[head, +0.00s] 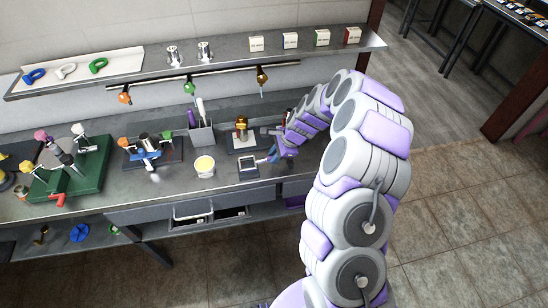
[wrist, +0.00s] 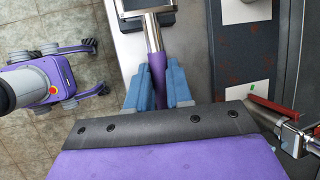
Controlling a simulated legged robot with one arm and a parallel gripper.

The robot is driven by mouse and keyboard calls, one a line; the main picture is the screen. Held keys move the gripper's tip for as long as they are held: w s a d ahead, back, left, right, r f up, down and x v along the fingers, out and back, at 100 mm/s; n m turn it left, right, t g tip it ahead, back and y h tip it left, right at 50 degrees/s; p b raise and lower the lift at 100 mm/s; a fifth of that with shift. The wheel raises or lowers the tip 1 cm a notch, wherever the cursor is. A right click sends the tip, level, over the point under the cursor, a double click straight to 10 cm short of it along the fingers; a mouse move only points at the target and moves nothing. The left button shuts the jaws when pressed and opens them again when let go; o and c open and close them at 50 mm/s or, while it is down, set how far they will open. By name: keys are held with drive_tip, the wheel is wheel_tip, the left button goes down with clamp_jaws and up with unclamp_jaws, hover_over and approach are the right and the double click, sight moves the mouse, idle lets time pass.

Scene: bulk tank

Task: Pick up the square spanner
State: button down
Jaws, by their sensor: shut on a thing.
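The square spanner (wrist: 158,76) shows in the wrist view as a purple handle with a silver shaft. My gripper (wrist: 158,90) is shut on the handle, with one blue finger on each side. The shaft runs up to a dark square-edged piece at the top of the picture; I cannot tell whether they are joined. In the head view my gripper (head: 274,157) is low at the bench's front edge, right beside a dark square-framed piece (head: 248,164). The handle is mostly hidden there.
The grey bench (head: 228,181) holds a white tub (head: 205,166), a grey tool holder (head: 201,133), a brass fitting (head: 242,129) on a plate, and a green stand (head: 85,170). A shelf (head: 220,58) with small boxes is above. Open floor lies in front.

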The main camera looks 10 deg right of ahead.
drive_tip(key=shift+r, duration=0.85)
drive_tip(key=shift+s+r, duration=0.25)
drive_tip(key=s+a+r+p, duration=0.1)
drive_tip(key=s+p, duration=0.1)
drive_tip(key=s, duration=1.3)
drive_tip(key=shift+s, duration=0.2)
drive_tip(key=shift+a+r, duration=0.1)
drive_tip(key=shift+a, duration=0.05)
